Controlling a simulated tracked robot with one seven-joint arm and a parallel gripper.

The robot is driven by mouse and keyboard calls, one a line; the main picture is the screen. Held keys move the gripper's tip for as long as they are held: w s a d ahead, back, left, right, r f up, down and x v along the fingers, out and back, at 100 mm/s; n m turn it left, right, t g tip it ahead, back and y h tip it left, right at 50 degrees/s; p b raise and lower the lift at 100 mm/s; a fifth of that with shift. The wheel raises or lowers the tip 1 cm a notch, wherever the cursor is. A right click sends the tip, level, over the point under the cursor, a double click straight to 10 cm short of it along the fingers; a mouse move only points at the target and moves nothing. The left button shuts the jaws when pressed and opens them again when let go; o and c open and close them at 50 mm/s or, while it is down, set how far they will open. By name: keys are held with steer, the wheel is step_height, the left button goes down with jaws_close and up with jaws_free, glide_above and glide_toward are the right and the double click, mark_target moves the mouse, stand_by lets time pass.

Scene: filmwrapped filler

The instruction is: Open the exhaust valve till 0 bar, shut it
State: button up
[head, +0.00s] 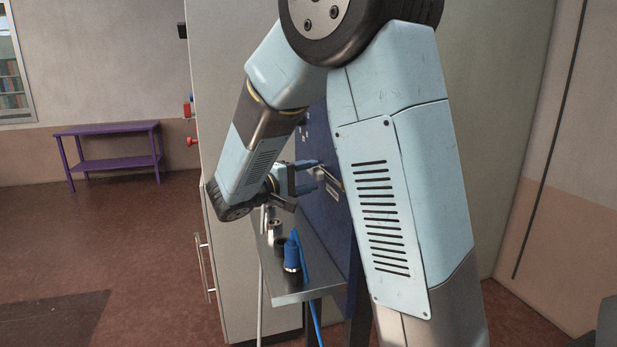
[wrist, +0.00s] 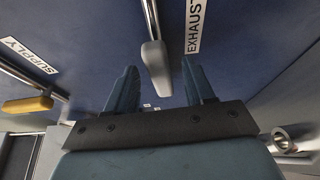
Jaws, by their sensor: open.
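In the wrist view, the exhaust valve handle (wrist: 156,68) is a light grey lever on a metal pipe, beside a white label (wrist: 195,25) reading EXHAUST. My gripper (wrist: 165,85) is open, with one blue finger on each side of the grey lever's lower end. I cannot tell whether either finger touches it. A yellow lever (wrist: 28,104) sits at the left near the SUPPLY label (wrist: 30,54). In the head view, my gripper (head: 322,178) is at the dark blue panel (head: 340,225), and the levers there are mostly hidden. No pressure gauge reading is visible.
A metal shelf (head: 325,272) juts out below the panel, with a blue-and-black fitting (head: 291,258) and a metal fitting (head: 275,232) on it. A tall pale cabinet (head: 228,285) stands behind. A purple table (head: 110,130) is far left, with open floor before it.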

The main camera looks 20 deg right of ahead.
steer(key=shift+w+d, duration=0.15)
steer(key=shift+d, duration=0.2)
jaws_close()
stand_by(0.4)
